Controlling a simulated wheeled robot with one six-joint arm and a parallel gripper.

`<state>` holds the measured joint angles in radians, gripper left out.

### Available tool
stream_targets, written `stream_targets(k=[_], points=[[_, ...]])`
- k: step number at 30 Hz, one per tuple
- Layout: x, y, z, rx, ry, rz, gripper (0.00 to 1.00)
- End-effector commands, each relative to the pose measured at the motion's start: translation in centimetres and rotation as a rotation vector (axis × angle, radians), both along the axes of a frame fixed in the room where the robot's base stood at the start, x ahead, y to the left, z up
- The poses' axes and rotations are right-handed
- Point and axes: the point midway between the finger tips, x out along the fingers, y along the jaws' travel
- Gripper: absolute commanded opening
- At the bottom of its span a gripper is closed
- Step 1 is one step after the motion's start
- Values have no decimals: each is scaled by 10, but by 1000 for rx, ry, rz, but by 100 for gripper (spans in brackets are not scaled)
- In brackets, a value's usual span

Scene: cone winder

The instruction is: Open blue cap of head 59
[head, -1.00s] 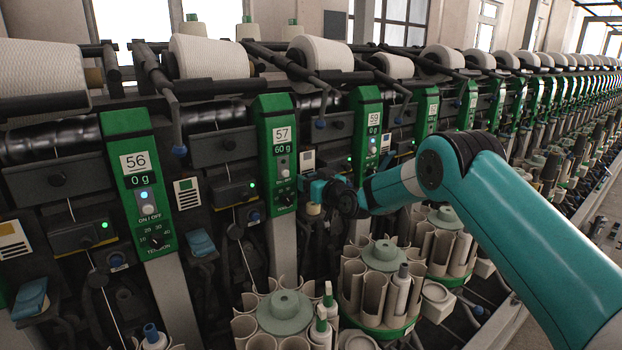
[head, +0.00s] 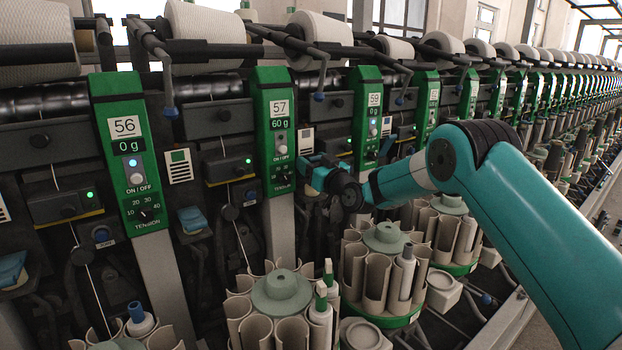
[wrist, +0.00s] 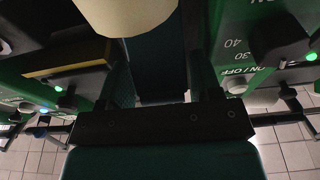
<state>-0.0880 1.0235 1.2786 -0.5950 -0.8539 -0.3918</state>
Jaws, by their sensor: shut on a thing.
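Panel 59 (head: 374,99) is a green upright plate with a white number sign, beyond panel 57. A small blue tip (head: 399,100) shows on a lever near it. I cannot tell whether this is the blue cap; the area below panel 59 is partly behind my arm. My gripper (head: 308,172) is just right of the lower part of panel 57 (head: 280,108). The contact itself is unclear.
A round bobbin magazine (head: 238,308) and another with a green base (head: 352,270) stand below my arm. White yarn cones (head: 205,22) line the top. Pale floor shows at right.

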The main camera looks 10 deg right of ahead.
Motion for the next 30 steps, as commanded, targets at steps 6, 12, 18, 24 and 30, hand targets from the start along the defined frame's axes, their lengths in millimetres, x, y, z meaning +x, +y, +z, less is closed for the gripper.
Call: stream_targets(k=[6, 12, 18, 24, 30], points=[[-3, -2, -7, 29, -56, -1, 16], [-4, -2, -3, 34, -66, 0, 16], [-4, -2, -3, 34, -65, 0, 16], [-4, -2, -3, 33, -64, -1, 66], [-7, -4, -5, 32, -64, -1, 66]])
